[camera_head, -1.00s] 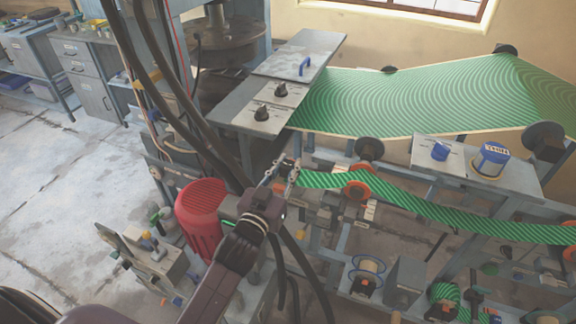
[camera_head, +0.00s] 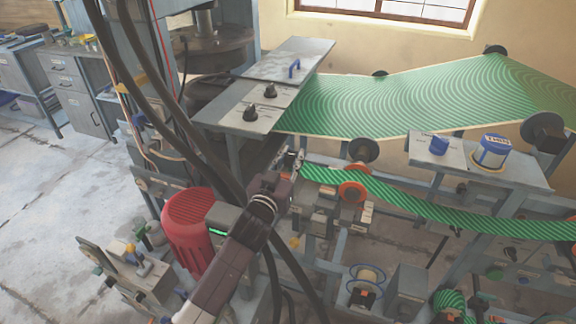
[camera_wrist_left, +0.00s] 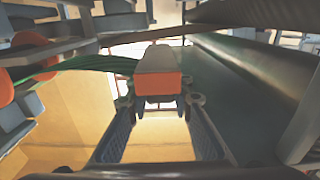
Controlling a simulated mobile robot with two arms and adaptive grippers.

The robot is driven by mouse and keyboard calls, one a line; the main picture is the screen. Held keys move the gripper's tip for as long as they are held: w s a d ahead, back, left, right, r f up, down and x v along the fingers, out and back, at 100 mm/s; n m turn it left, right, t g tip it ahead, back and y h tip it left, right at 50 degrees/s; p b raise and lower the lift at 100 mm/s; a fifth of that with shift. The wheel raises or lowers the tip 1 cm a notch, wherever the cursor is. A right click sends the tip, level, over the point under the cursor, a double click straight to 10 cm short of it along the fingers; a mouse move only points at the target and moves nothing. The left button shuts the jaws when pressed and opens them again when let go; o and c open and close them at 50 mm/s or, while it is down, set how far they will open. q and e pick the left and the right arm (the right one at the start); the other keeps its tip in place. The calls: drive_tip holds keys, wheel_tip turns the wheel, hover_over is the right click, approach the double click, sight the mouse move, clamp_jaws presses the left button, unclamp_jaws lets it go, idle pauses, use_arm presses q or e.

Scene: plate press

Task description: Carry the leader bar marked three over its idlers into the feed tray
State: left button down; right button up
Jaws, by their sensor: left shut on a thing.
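My left gripper (camera_head: 296,162) is beside the press frame, at the left end of a narrow green striped web (camera_head: 420,207). In the left wrist view its two fingers (camera_wrist_left: 160,112) are shut on a pale leader bar with an orange end face (camera_wrist_left: 158,84). The mark on the bar cannot be read. The web trails rightward from the bar, passing an orange-flanged idler (camera_head: 352,191); it also shows in the left wrist view (camera_wrist_left: 95,63). I cannot make out the feed tray for certain. My right gripper is not in view.
A grey control table with knobs (camera_head: 225,115) stands above left of the gripper. A wide green web (camera_head: 400,98) runs overhead to the right. A red motor (camera_head: 190,225) and thick black cables (camera_head: 185,130) are close to my arm. In the left wrist view, a long dark surface (camera_wrist_left: 240,85) lies right.

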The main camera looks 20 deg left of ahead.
use_arm(q)
wheel_tip(320, 180, down, 3)
drive_tip(key=shift+w+r+b, duration=0.1)
drive_tip(key=shift+w+b, duration=0.05)
drive_tip(key=shift+b, duration=0.8)
drive_tip(key=shift+f+b, duration=0.95)
drive_tip(key=shift+f, duration=0.45)
drive_tip(key=c, duration=1.6)
unclamp_jaws()
drive_tip(key=s, duration=1.2)
drive_tip(key=shift+a, duration=0.2)
